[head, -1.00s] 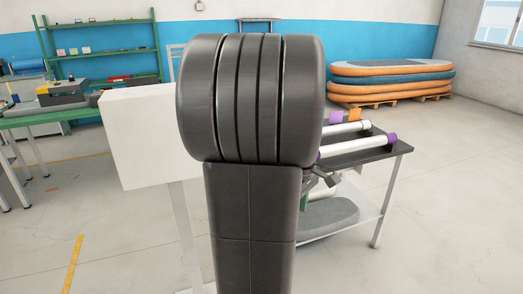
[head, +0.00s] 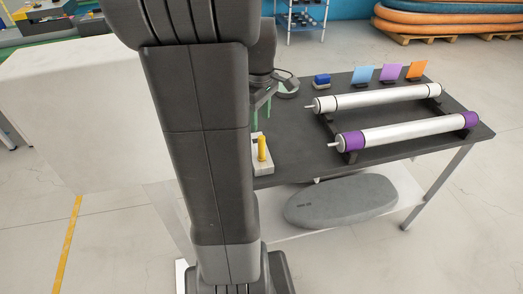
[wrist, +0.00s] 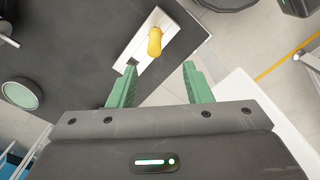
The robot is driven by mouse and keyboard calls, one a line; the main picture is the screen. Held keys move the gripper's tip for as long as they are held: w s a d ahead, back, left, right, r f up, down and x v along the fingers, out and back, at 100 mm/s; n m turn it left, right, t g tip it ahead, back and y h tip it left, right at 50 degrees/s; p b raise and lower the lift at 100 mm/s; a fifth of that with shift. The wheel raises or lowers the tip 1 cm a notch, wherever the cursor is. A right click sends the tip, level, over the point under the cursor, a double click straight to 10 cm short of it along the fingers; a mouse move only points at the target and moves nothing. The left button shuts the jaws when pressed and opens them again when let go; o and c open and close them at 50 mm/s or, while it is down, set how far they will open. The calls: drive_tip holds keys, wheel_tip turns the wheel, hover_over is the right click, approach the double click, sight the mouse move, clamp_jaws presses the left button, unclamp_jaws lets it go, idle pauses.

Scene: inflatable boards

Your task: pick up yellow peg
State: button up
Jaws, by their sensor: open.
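The yellow peg (head: 262,148) stands upright on a white block (head: 254,166) near the left end of the dark table. In the wrist view, the peg (wrist: 155,41) is on the white block (wrist: 171,57), ahead of the fingers. My gripper (wrist: 158,84) has two green fingers spread apart, with nothing between them. In the head view, my gripper (head: 261,112) is above and just behind the peg, partly hidden by my arm. The fingers do not touch the peg.
Two white rollers (head: 385,98) lie on supports on the dark table (head: 300,160). A white box (head: 80,110) is at the left.

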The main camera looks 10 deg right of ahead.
hover_over(261, 150)
drive_tip(key=f, duration=0.7)
drive_tip(key=shift+w+a+f, duration=0.15)
drive_tip(key=shift+w, duration=0.1)
drive_tip(key=shift+w+d+f, duration=0.15)
drive_tip(key=shift+f, duration=1.45)
drive_tip(key=shift+w+d+f, duration=0.1)
drive_tip(key=shift+w+f, duration=0.05)
drive_tip(key=shift+f, duration=1.4)
drive_tip(key=shift+c, duration=0.5)
clamp_jaws()
